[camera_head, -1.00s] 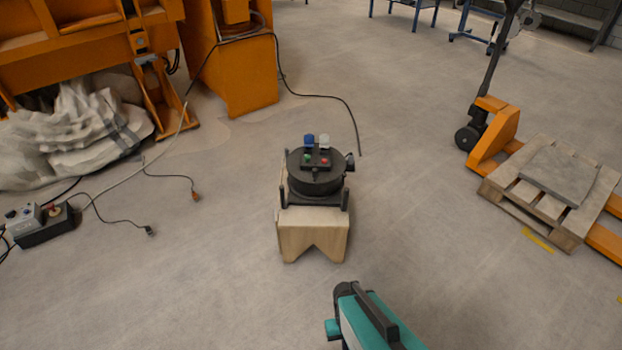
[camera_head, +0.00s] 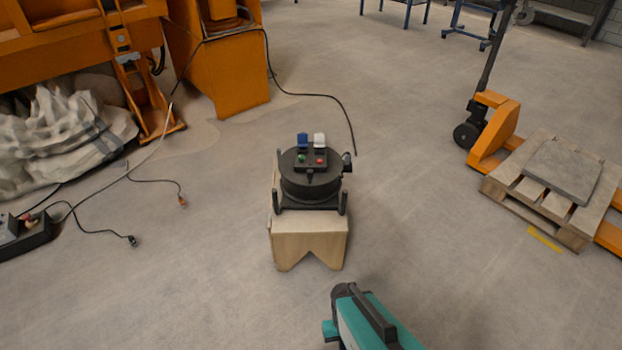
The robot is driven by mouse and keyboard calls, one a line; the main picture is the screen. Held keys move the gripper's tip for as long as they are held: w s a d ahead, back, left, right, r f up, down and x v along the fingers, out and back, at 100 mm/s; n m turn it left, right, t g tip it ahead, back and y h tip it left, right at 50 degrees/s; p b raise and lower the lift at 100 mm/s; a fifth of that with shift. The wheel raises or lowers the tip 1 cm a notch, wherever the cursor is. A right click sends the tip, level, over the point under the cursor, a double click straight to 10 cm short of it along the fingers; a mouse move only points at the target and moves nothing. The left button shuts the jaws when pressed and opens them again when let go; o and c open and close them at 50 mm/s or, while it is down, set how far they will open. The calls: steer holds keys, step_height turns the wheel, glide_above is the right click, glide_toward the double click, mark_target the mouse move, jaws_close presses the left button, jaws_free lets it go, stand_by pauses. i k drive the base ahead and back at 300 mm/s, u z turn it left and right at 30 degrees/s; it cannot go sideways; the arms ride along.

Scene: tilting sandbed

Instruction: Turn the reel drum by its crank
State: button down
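The reel drum (camera_head: 311,187) is black and round and sits in a black frame on a light wooden stand (camera_head: 309,241) in the middle of the view. Its top carries a small panel with a green and a red button, and a blue and a white socket behind. A dark knob-like part (camera_head: 347,161) sticks out at the drum's upper right; I cannot tell whether it is the crank. My arm, teal and dark, shows at the bottom edge, in front of the stand and apart from it. My gripper is not in view.
Orange machinery (camera_head: 230,65) and a pale crumpled sack (camera_head: 60,140) stand at the left. Loose cables with plugs (camera_head: 131,240) lie on the floor at left. An orange pallet truck (camera_head: 493,135) holds a wooden pallet (camera_head: 505,188) at right. Floor around the stand is clear.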

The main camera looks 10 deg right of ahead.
mark_target(309, 188)
steer(key=k, duration=1.3)
steer(key=u, duration=0.15)
steer(key=i, duration=0.65)
steer(key=u, duration=0.65)
steer(key=i, duration=0.85)
steer(key=u, duration=0.3)
